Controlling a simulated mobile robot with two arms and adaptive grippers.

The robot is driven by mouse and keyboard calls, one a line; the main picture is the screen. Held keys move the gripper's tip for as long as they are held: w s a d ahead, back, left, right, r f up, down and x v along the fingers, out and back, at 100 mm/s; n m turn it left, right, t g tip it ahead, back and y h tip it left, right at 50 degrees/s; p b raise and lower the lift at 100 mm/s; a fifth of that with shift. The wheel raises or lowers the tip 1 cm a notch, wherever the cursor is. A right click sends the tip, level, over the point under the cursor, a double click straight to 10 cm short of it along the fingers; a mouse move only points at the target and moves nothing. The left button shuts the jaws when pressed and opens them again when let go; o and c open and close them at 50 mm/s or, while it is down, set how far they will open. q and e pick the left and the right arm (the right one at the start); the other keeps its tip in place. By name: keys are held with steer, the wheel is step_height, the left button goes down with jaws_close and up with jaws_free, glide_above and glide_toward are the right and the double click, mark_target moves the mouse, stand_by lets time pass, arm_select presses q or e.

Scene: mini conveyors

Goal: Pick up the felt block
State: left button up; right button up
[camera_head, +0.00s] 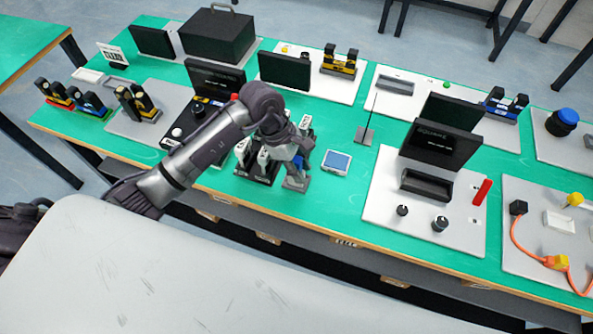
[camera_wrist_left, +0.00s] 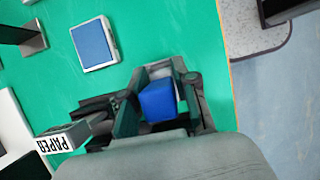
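A blue block (camera_wrist_left: 160,101) lies between the two fingers of my left gripper (camera_wrist_left: 160,108) in the left wrist view; it carries no readable label there. The fingers stand apart on either side of it, with a narrow gap at its right. In the head view my left gripper (camera_head: 296,158) points down over the green table, with a little of the blue block (camera_head: 299,163) showing among its fingers. The gripper hides most of the block. My right gripper is in neither view.
A black holder (camera_head: 256,172) stands close left of the gripper. A blue pad in a pale frame (camera_head: 336,162) lies to its right, and a thin stand (camera_head: 366,132) rises beyond. A block labelled PAPER (camera_wrist_left: 62,139) shows in the wrist view. The table's front edge is near.

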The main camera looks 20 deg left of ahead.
arm_select(q)
steer(key=c, duration=0.3)
steer(key=shift+r, duration=0.15)
